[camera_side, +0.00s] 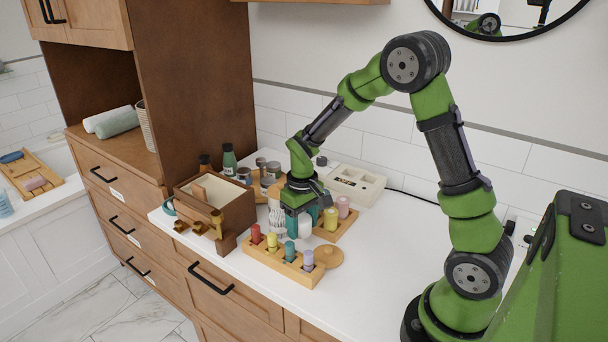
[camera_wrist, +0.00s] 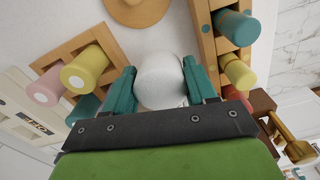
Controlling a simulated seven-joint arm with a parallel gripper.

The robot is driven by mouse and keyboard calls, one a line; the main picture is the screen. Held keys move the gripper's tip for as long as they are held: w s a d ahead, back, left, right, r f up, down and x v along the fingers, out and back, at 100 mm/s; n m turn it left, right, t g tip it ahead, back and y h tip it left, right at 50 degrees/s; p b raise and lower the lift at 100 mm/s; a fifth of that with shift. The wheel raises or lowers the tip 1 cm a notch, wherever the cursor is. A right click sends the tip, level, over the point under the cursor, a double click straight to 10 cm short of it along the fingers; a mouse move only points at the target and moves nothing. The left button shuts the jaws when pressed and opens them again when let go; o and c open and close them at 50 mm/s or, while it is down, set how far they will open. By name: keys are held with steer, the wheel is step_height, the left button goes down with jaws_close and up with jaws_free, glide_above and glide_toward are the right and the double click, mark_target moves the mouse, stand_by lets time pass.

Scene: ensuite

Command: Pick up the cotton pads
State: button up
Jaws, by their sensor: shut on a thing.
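My gripper (camera_wrist: 160,78) has its two teal fingers on either side of a white rounded thing, which looks like the cotton pads (camera_wrist: 160,76). The fingers are shut on it. In the side view my gripper (camera_side: 300,207) points down over the counter, among the wooden racks, and the white thing (camera_side: 305,225) shows low beside the fingers. I cannot tell whether it touches the counter.
A front wooden rack (camera_side: 284,266) holds several coloured cylinders. Another wooden rack (camera_side: 330,235) holds yellow and pink ones. A round wooden lid (camera_side: 329,257) lies near. A wooden box (camera_side: 234,205) stands left. A pale box (camera_side: 357,184) is behind. Counter at right is clear.

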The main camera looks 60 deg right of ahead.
steer(key=s+a, duration=0.1)
steer(key=s, duration=0.9)
steer(key=s+a+r, duration=0.1)
steer(key=s, duration=0.4)
steer(key=shift+a+r, duration=0.1)
steer(key=shift+a, duration=0.25)
steer(key=w+d+r, duration=0.3)
steer(key=w+d, duration=0.7)
steer(key=w, duration=0.3)
steer(key=w+d+r, duration=0.4)
steer(key=w+d, duration=0.7)
steer(key=w, duration=0.3)
steer(key=shift+w+d+r, duration=0.15)
steer(key=shift+w+r, duration=0.05)
steer(key=shift+r, duration=0.05)
